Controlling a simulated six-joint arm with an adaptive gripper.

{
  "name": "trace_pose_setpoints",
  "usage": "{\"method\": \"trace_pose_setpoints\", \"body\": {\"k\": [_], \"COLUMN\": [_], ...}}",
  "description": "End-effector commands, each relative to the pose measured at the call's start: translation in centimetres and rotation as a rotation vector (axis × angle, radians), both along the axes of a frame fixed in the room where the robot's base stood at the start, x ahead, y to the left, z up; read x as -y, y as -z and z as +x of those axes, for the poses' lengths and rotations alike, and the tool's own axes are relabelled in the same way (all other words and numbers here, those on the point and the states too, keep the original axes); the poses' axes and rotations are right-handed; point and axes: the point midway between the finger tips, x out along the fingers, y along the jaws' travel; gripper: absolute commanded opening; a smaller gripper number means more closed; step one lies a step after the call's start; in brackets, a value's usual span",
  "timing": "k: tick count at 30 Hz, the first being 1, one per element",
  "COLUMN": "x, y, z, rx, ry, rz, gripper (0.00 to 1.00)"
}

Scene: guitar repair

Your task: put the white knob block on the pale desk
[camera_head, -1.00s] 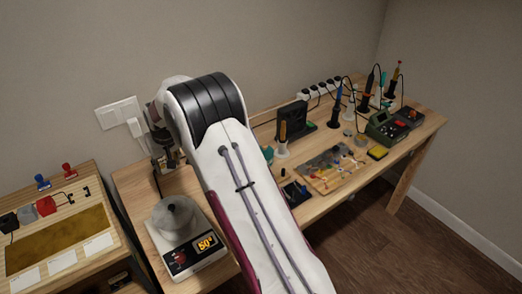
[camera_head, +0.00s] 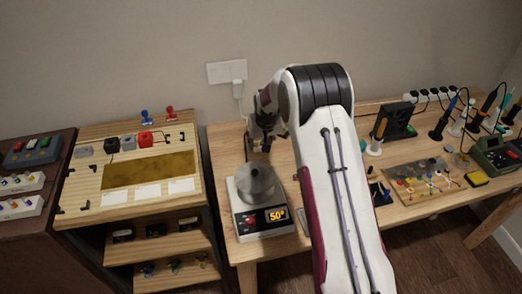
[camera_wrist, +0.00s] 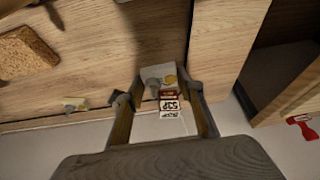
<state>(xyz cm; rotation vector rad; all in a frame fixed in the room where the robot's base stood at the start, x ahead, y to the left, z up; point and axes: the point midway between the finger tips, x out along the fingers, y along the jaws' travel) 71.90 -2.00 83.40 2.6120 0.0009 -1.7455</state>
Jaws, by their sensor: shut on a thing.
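My gripper (camera_head: 262,143) is above the back left of the pale desk (camera_head: 222,150), behind the scale. In the wrist view its two fingers (camera_wrist: 165,92) are shut on the white knob block (camera_wrist: 150,71), which has a grey knob and a yellow knob. Dark-and-white printed markings show just below the knobs, between the fingers. The desk's bare wood (camera_wrist: 110,50) lies beneath; I cannot tell whether the block touches it. In the head view the block is not visible at the gripper.
A scale (camera_head: 250,224) with a grey round weight (camera_head: 257,180) stands in front of my gripper. A slanted wooden cabinet (camera_head: 75,200) with stamps is to the left. Beyond it, a dark cabinet (camera_head: 30,230) bears other knob blocks. Soldering tools crowd the desk's right.

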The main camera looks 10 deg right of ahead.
Motion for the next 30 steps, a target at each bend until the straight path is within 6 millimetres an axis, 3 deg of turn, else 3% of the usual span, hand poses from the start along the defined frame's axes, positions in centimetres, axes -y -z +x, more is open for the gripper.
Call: {"method": "trace_pose_setpoints", "body": {"k": [5,17,30], "x": [0.0,0.0,0.0], "y": [0.2,3.5,3.9], "z": [0.0,0.0,0.0], "rx": [-0.001,0.000,0.000], "ry": [0.000,0.000,0.000], "rz": [0.000,0.000,0.000], "gripper": [0.12,0.12,0.12]}}
